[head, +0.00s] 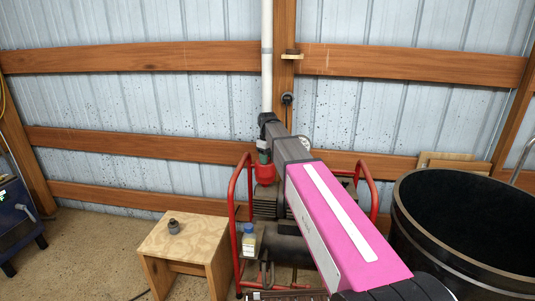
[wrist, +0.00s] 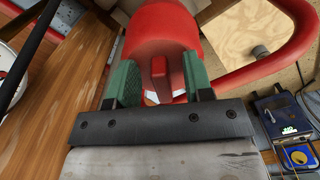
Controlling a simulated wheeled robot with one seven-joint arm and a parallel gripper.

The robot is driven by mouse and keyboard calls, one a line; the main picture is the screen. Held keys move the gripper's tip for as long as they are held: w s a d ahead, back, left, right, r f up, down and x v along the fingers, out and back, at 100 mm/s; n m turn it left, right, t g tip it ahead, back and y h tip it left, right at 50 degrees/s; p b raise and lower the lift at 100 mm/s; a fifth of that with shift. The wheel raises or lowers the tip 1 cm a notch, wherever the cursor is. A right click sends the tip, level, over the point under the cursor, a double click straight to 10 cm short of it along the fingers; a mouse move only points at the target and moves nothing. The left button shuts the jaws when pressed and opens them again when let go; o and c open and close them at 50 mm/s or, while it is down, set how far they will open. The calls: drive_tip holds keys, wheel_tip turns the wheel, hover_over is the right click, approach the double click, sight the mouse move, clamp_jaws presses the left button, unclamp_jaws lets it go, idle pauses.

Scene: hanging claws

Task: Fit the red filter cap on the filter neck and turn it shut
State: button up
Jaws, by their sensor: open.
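The red filter cap (wrist: 159,32) fills the top middle of the wrist view, with a raised red grip rib pointing toward my gripper. My gripper (wrist: 160,70) is open, its two green-padded fingers on either side of that rib, with gaps visible between pads and rib. In the head view the red cap (head: 265,174) shows just below my gripper (head: 263,156), over the compressor-like machine. The filter neck is hidden, so I cannot tell how the cap sits on it.
The machine's red tube frame (head: 369,177) rises on both sides of my arm. A wooden stool (head: 196,234) with a small grey fitting (head: 174,226) stands left. A large black tub (head: 440,251) stands right.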

clamp_jaws()
idle(0.3)
drive_tip(key=m, duration=0.4)
drive_tip(key=shift+s+a, duration=0.15)
drive_tip(key=shift+a, duration=0.1)
drive_tip(key=shift+s+a+m, duration=0.1)
drive_tip(key=shift+m, duration=1)
drive_tip(key=shift+a+m, duration=0.15)
drive_tip(key=shift+m, duration=0.95)
drive_tip(key=shift+o, duration=1.5)
unclamp_jaws()
